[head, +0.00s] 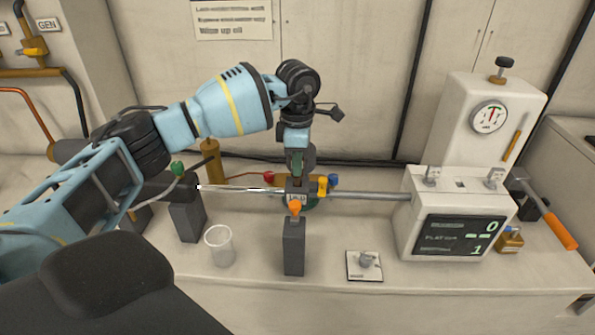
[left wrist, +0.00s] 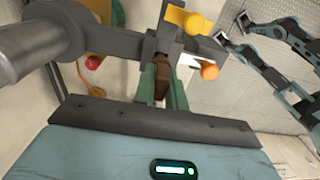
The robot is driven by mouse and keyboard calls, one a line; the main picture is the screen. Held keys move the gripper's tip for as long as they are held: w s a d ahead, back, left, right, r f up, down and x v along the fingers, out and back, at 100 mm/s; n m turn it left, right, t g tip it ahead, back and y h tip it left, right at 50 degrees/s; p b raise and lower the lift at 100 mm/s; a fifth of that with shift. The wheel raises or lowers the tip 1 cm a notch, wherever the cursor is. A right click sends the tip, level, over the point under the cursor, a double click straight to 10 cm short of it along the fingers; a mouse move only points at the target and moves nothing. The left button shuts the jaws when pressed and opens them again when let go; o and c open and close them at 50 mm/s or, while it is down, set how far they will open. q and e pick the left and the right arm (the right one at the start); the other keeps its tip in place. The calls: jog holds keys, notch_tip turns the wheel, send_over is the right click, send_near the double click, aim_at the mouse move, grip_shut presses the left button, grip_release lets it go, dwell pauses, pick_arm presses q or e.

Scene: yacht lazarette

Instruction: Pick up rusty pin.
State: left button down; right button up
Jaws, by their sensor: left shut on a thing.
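The rusty pin (left wrist: 162,78) is a brown, rough piece in the left wrist view. It sits between the two green fingers of my left gripper (left wrist: 162,88), which is shut on it. Its upper end is at a grey fitting on the metal shaft. In the head view my left gripper (head: 297,168) points down at the grey block (head: 297,198) on the shaft, and the pin is hidden by the fingers. I cannot tell whether the pin is still in the fitting.
The metal shaft (head: 370,196) runs right to a white machine (head: 455,195) with a dark display. A clear cup (head: 220,246) and a small white plate (head: 364,266) are on the bench. An orange-handled tool (head: 560,232) lies far right.

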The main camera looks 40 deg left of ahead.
pick_arm(q)
notch_tip(320, 180, up, 7)
jog(key=shift+r, duration=0.2)
